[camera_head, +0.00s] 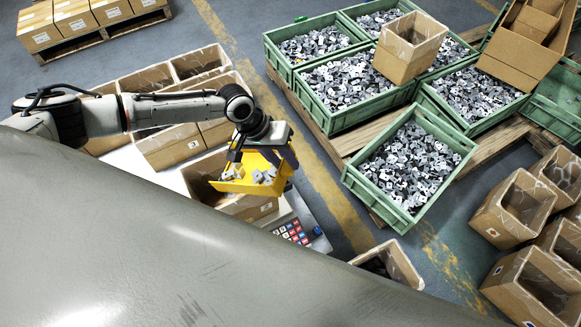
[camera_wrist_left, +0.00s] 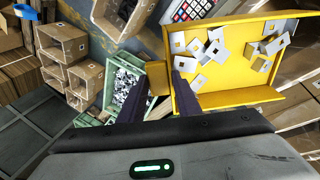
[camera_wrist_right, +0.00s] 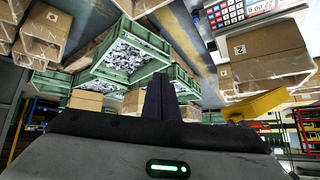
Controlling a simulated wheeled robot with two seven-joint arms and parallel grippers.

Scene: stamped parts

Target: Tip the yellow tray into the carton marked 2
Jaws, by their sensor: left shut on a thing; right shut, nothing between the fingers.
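The yellow tray (camera_head: 277,185) hangs from my left gripper (camera_head: 238,150) in the head view. In the left wrist view the tray (camera_wrist_left: 245,98) holds several small stamped metal parts, and the left fingers (camera_wrist_left: 158,88) are shut on its yellow handle. The tray looks tilted, but how far is unclear. It is above an open brown carton (camera_head: 205,178) beside the keypad unit. The right wrist view shows a carton marked 2 (camera_wrist_right: 275,66) beside that unit and the tray's edge (camera_wrist_right: 262,104). My right gripper (camera_wrist_right: 160,85) is shut and empty; the head view does not show it.
The keypad unit (camera_head: 294,232) stands right beside the carton under the tray. Other open cartons (camera_head: 172,146) stand behind it. Green crates (camera_head: 353,172) full of metal parts stand on pallets at the right. Empty cartons (camera_head: 515,207) stand farther right.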

